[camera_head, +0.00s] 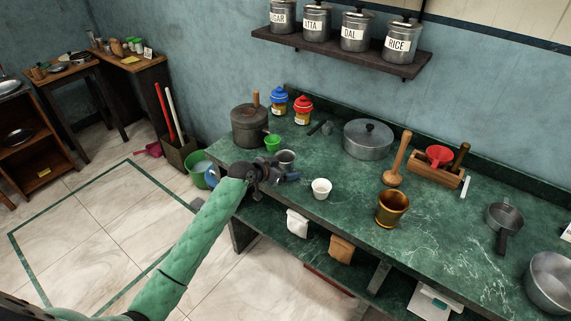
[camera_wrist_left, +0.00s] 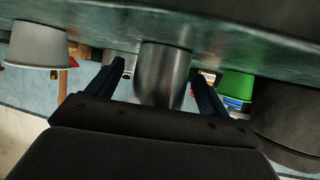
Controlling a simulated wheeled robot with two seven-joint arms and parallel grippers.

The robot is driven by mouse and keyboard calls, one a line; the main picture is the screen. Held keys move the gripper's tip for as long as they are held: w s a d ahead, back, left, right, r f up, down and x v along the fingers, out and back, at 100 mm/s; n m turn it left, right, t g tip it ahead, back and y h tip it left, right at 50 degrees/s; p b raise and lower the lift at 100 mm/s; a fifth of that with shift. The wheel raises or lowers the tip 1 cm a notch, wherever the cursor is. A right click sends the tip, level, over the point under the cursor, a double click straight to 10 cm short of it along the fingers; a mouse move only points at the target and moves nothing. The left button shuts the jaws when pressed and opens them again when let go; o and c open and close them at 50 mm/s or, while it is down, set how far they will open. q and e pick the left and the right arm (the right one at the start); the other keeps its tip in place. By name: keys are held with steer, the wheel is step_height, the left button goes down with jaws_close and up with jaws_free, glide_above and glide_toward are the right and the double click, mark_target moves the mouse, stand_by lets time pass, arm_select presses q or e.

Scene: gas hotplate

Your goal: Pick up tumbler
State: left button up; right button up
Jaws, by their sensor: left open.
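A steel tumbler (camera_head: 287,156) stands upright on the green counter, just behind my left gripper (camera_head: 284,177). Its lower part is partly hidden by the gripper in the head view. In the left wrist view, which appears upside down, the tumbler (camera_wrist_left: 162,78) shows between the two dark fingers, which are apart. A gap to the tumbler's side shows at each finger. I cannot tell how far it reaches between the fingers. My right gripper is not in view.
A white cup (camera_head: 321,188) stands right of my gripper, and a green cup (camera_head: 272,143) stands behind-left of the tumbler. A dark pot (camera_head: 249,128) is at the back left. A brass mortar (camera_head: 391,208) stands farther right. The counter between the white cup and the mortar is clear.

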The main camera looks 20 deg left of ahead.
arm_select(q)
steer(key=shift+w+f, duration=0.1)
steer(key=shift+d, duration=0.1)
steer(key=c, duration=1.1)
